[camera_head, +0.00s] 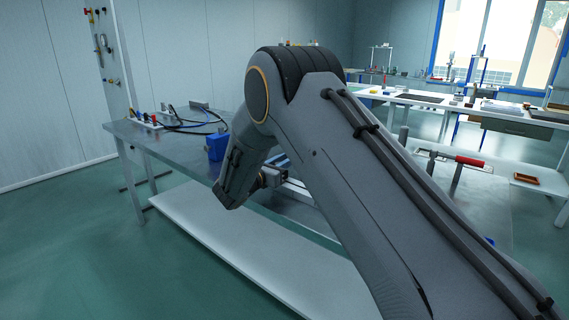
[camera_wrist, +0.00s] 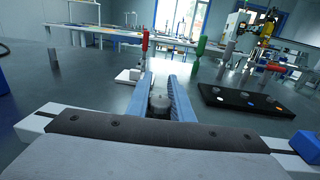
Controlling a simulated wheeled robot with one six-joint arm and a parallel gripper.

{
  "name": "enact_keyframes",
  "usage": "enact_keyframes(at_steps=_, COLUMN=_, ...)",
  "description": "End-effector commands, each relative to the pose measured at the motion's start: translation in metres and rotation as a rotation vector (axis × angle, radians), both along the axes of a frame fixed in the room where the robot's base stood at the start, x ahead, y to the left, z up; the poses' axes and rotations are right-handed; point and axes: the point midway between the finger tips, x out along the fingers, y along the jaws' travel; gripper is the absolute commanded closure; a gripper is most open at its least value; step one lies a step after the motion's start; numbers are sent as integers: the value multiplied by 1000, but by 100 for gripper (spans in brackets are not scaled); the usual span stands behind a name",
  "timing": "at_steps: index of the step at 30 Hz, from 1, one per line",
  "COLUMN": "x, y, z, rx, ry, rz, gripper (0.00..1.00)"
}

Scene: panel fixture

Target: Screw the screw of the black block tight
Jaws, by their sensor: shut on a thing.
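My gripper (camera_wrist: 160,90) shows in the wrist view as two blue fingers pointing away from the camera. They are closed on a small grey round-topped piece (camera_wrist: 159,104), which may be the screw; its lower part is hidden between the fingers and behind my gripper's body. I cannot make out a black block under it. A flat black plate (camera_wrist: 233,98) with several round coloured spots lies to the right of the fingers, apart from them. In the head view my own arm covers most of the work area, so the grip is not clear there.
A red-handled tool (camera_wrist: 145,42) stands upright beyond the fingers, and a green-handled one (camera_wrist: 201,46) stands to its right. In the head view a blue box (camera_head: 217,146) and a panel with cables (camera_head: 150,122) are on the metal table (camera_head: 185,150), left of my arm.

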Motion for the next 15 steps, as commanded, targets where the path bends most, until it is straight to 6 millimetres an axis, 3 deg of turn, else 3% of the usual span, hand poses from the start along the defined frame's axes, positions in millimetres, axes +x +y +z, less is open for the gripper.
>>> enact_keyframes(at_steps=15, x=-11, y=-11, z=-5, rx=4, ry=-3, rz=-468, gripper=100)
